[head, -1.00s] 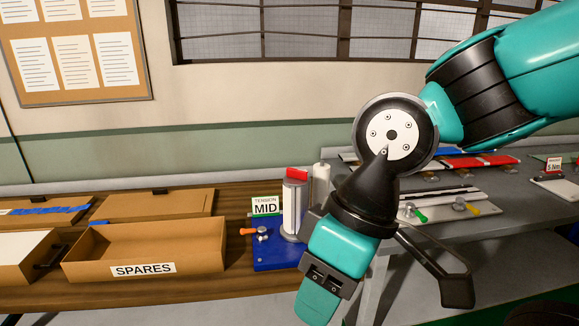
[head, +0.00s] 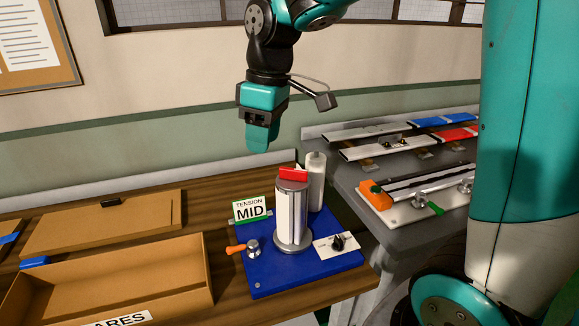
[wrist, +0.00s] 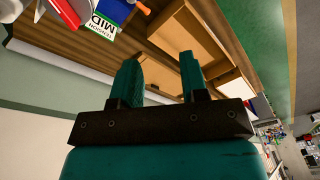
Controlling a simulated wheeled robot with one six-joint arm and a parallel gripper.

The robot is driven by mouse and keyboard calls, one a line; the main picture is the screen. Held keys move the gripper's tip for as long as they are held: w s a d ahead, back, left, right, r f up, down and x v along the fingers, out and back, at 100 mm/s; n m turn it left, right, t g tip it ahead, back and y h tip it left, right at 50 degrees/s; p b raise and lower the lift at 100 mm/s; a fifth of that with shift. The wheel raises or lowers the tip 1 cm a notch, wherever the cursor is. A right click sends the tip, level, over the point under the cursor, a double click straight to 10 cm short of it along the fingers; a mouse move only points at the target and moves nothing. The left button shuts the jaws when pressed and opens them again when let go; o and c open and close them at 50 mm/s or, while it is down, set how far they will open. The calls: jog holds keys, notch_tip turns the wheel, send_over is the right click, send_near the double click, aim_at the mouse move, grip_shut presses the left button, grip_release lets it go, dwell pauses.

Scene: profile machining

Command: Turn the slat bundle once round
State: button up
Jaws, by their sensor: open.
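The slat bundle (head: 291,220) stands upright as a white column on a round grey base, with a grey cap and a red piece (head: 293,174) on top. It sits on a blue plate (head: 290,283) at the bench's right end. My gripper (head: 259,148) points down, above and a little left of the bundle in the head view, apart from it. In the wrist view my gripper (wrist: 160,65) has its two fingers spread with nothing between them. The red piece is partly seen at that view's top left edge (wrist: 62,10).
The blue plate also carries an orange-handled clamp (head: 244,247), a black knob on a white card (head: 338,243) and a green-edged TENSION MID sign (head: 250,209). A white roll (head: 317,182) stands close behind the bundle. A cardboard box (head: 190,290) is at left, a grey bench (head: 345,180) at right.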

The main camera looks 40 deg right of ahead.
jog(key=h, duration=0.1)
send_over(294, 169)
jog(key=shift+g, duration=0.3)
notch_tip(294, 169, down, 17)
jog(key=p, duration=0.3)
jog(key=shift+w+p, duration=0.1)
jog(key=shift+p, duration=0.2)
grip_shut()
